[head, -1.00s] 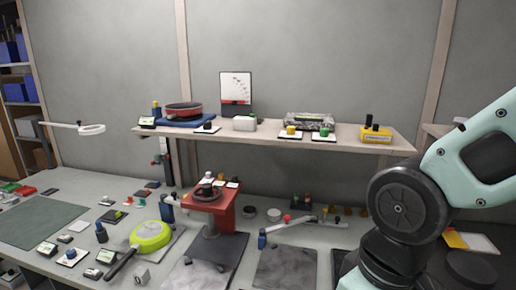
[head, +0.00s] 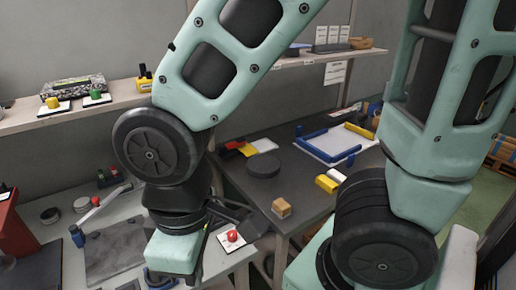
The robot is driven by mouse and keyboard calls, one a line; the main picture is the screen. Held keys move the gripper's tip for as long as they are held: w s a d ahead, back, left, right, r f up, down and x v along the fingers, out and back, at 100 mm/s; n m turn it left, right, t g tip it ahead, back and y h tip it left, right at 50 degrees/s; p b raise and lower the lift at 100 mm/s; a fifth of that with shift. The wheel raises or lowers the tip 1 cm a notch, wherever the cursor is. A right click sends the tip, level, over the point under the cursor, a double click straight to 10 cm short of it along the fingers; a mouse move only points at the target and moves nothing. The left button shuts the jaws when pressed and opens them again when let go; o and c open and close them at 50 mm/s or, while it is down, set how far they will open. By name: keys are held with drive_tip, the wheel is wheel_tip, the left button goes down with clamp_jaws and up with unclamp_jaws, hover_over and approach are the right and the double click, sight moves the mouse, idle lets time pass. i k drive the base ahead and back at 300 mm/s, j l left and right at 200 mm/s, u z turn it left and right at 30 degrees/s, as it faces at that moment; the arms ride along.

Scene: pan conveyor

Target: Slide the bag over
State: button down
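No thing in the head view can be clearly told as a bag. A flat packet with a black-and-white pattern (head: 72,88) lies on the wall shelf at the left; whether it is a bag I cannot tell. My arm crosses the middle of the head view, with its wrist hanging over the right end of the light workbench. My gripper (head: 236,216) shows only as dark parts beside the wrist. Its fingertips cannot be made out, and neither can anything held between them.
A dark table (head: 300,180) stands right of the workbench (head: 140,225). It holds a brown cube (head: 281,208), a black disc (head: 263,166), a yellow-and-white block (head: 327,183) and a white sheet (head: 325,152) with blue and yellow bars. A red button (head: 232,236) sits near the workbench's right end.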

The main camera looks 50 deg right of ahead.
sight(261, 146)
drive_tip(key=i+l, duration=0.1)
drive_tip(key=l, duration=0.75)
drive_tip(key=i+l, duration=0.15)
drive_tip(key=l, duration=0.3)
drive_tip(key=i+l, duration=0.1)
drive_tip(key=l, duration=0.75)
drive_tip(key=i+z, duration=0.05)
